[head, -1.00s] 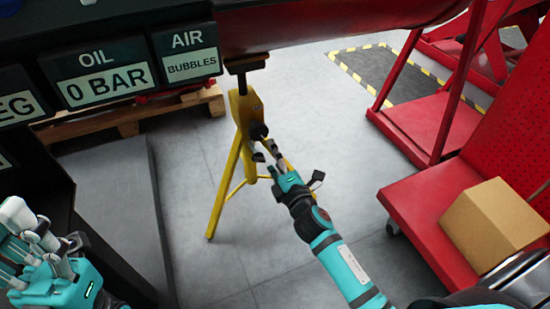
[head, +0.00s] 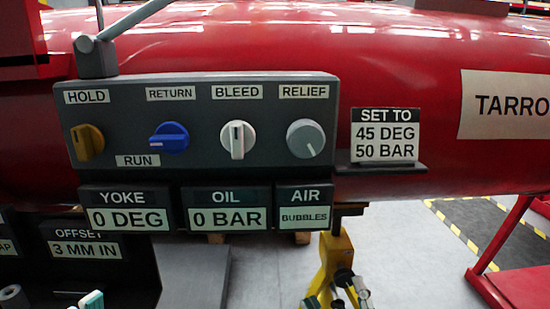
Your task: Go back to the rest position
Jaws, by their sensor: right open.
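My right gripper (head: 350,290) shows at the bottom edge in the head view, its dark fingertips apart and open. It is in front of the yellow stand (head: 336,257), and I see nothing held in it. The rest of that gripper and its arm are cut off by the frame. At the bottom left, a small teal and white piece (head: 92,300) and a grey rounded piece (head: 13,297) show, probably parts of my left gripper. Too little of it is visible to tell its jaw state.
A grey panel on the red tank (head: 430,60) carries a yellow knob (head: 87,142), blue knob (head: 169,137), white knob (head: 237,139) and grey knob (head: 306,138). Displays read YOKE 0 DEG, OIL 0 BAR, AIR BUBBLES. A sign (head: 385,135) reads 45 DEG, 50 BAR.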

